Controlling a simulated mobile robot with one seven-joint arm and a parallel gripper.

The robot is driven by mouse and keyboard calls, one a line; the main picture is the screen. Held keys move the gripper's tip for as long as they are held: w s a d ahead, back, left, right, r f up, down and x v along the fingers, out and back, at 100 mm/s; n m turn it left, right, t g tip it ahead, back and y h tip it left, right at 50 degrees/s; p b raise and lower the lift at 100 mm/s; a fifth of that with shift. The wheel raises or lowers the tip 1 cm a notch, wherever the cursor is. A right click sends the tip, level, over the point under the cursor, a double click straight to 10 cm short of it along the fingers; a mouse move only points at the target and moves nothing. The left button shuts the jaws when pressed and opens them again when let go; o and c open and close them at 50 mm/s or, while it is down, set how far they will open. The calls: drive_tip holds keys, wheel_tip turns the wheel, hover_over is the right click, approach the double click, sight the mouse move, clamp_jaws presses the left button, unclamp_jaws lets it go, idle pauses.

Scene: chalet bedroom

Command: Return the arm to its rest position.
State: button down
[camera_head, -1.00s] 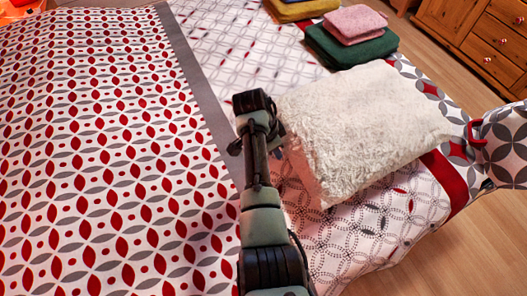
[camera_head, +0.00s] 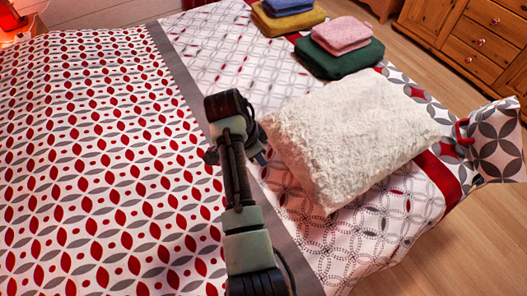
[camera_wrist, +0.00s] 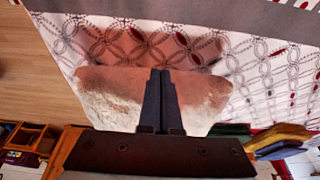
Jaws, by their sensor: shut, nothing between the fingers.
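My arm (camera_head: 240,185) reaches up over the bed in the head view, bent at its top, beside the left edge of the white fluffy pillow. My gripper (camera_wrist: 161,74) shows in the wrist view with its two dark fingers together and nothing between them. In that view its fingers lie in front of the pillow (camera_wrist: 110,98); I cannot tell the height between them. In the head view the fingers cannot be made out clearly.
The white pillow (camera_head: 350,135) lies on the patterned bed cover (camera_head: 100,170). Folded towels, pink (camera_head: 341,35), green (camera_head: 345,60) and yellow (camera_head: 285,20), are stacked beyond it. A wooden dresser (camera_head: 470,40) stands at the upper right. The bed's left part is clear.

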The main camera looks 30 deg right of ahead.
drive_tip(key=shift+v, duration=1.25)
drive_tip(key=shift+a, duration=0.1)
